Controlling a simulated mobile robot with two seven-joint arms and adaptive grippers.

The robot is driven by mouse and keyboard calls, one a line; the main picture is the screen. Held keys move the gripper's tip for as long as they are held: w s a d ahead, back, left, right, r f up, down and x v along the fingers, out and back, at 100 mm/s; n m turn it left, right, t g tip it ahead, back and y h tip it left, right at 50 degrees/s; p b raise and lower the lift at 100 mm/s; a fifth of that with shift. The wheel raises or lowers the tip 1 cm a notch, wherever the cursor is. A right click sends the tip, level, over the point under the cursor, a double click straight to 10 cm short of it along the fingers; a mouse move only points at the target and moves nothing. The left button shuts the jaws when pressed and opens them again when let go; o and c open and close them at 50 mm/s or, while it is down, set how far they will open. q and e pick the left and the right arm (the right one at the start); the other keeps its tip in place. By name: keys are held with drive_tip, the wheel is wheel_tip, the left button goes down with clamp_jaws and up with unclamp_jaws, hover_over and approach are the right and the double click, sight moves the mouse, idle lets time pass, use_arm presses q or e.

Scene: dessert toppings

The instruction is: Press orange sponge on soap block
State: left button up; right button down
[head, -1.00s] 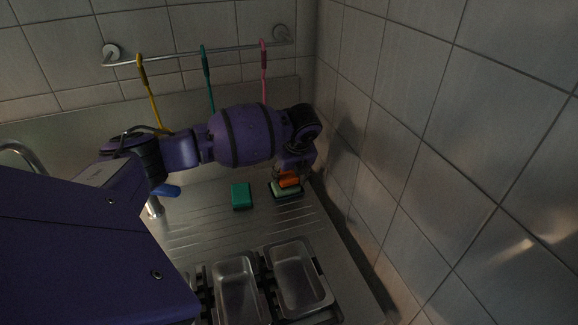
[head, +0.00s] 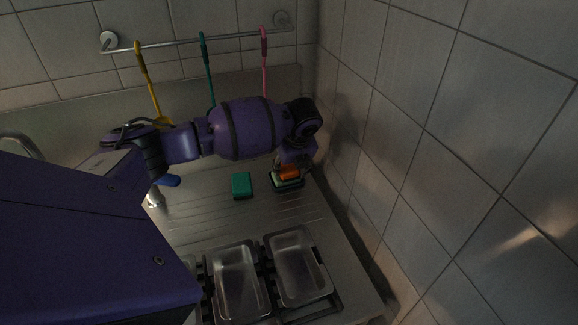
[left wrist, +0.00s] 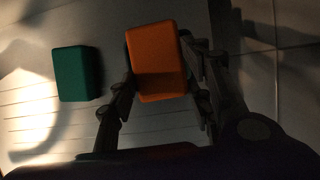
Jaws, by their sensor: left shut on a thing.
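The orange sponge (head: 290,173) is held in my left gripper (head: 288,170), whose fingers are shut on it. In the left wrist view the orange sponge (left wrist: 156,60) sits between the two dark fingers (left wrist: 160,95). A pale green soap block (head: 287,182) lies in a dark dish right under the sponge. The sponge appears to touch the soap or hover just over it; I cannot tell which. In the left wrist view the sponge hides the soap. My right gripper is not in view.
A green sponge (head: 242,185) lies on the ribbed steel drainboard left of the soap; it also shows in the left wrist view (left wrist: 77,73). Metal trays (head: 298,268) stand in front. A tiled wall (head: 440,130) bounds the right. Brushes hang from a rail (head: 185,43) behind.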

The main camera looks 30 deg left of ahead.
sight(289, 169)
use_arm(q)
drive_tip(key=shift+f, duration=0.45)
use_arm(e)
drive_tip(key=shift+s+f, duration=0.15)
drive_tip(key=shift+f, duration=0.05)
use_arm(q)
drive_tip(key=shift+f, duration=0.1)
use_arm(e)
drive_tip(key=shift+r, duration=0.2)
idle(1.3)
use_arm(q)
drive_tip(key=shift+r+p, duration=0.3)
drive_tip(key=shift+r, duration=3.3)
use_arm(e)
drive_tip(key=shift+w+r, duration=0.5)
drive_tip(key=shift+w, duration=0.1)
